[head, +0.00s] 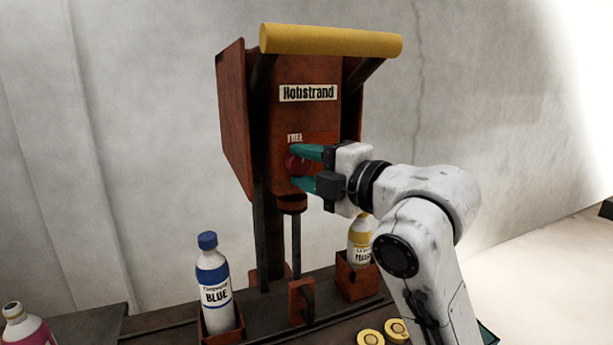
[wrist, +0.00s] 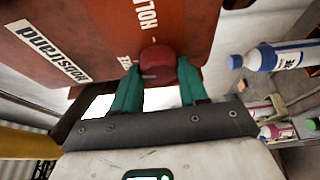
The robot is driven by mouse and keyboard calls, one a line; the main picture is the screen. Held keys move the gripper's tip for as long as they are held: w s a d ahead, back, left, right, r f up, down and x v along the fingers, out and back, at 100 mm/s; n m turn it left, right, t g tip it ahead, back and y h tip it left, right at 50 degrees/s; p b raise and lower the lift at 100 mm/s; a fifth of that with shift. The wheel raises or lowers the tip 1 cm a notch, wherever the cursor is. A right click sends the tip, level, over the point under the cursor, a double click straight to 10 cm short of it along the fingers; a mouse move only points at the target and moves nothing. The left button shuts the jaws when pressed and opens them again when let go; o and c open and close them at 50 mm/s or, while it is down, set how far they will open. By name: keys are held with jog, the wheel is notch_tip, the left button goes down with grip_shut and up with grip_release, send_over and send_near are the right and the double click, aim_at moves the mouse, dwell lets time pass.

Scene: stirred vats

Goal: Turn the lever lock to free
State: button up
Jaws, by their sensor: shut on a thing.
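The lever lock, a round dark red knob (head: 297,164), sits on the front of the rust-red machine housing (head: 305,118), below the "FREE" label (head: 294,138). My gripper (head: 306,168) reaches it from the right, with one teal finger above and one below. In the wrist view the knob (wrist: 158,62) stands between my two fingers (wrist: 159,88), and my gripper is shut on it. A small pale mark shows on the knob. White lettering on the housing beside the knob is partly cut off or hidden by a finger.
A thick yellow bar (head: 331,39) crosses the top of the machine. A blue-capped bottle (head: 213,283) stands in a holder at lower left, and a yellow-labelled bottle (head: 360,240) stands behind my arm. A pink bottle (head: 22,326) is at far left. Yellow discs (head: 370,337) lie in front.

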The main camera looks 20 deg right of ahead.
jog(key=shift+f+n+g+h+b, duration=0.1)
jog(key=shift+n+g+h+b, duration=0.3)
jog(key=shift+n, duration=0.7)
jog(key=shift+a, duration=0.1)
jog(key=o, duration=1.1)
jog(key=shift+c, duration=0.2)
jog(key=v, duration=1)
jog(key=shift+s+d+r+b, duration=0.2)
jog(key=shift+s+d+b, duration=0.1)
jog(key=shift+b, duration=0.1)
